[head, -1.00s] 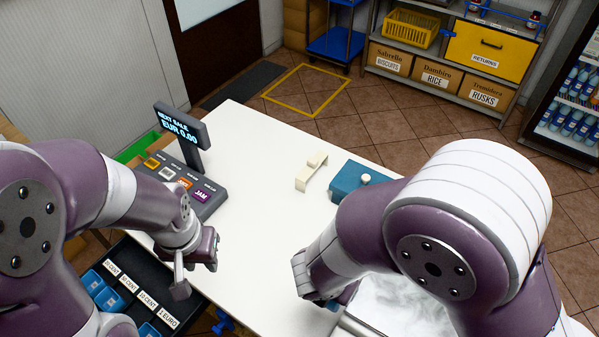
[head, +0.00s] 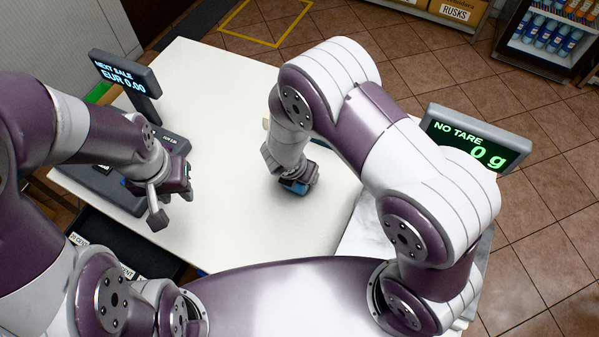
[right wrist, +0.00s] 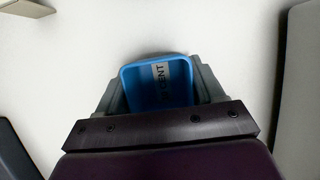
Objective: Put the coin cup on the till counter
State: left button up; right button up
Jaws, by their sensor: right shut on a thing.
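The coin cup is a small blue cup; it shows in the head view (head: 295,187) at the tip of my right arm. In the right wrist view the cup (right wrist: 160,86) sits between the fingers, with a label ending in "CENT" inside. My right gripper (right wrist: 155,92) is shut on it. The cup is over the white till counter (head: 235,120), low; I cannot tell whether it touches the top. My left gripper (head: 158,217) hangs over the counter's left part, with nothing seen in it; its opening is unclear.
The till with its "EUR 0.00" display (head: 125,72) stands at the left. A scale display (head: 475,138) reading 0 g is at the right, the scale largely behind my right arm. The coin drawer at lower left is mostly hidden. The counter's far part is clear.

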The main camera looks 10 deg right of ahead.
jog(key=shift+s+f, duration=0.1)
jog(key=shift+f, duration=0.55)
jog(key=shift+w+f, duration=0.15)
jog(key=shift+w, duration=0.1)
jog(key=shift+f, duration=0.15)
jog(key=o, duration=1)
jog(key=shift+s, duration=0.1)
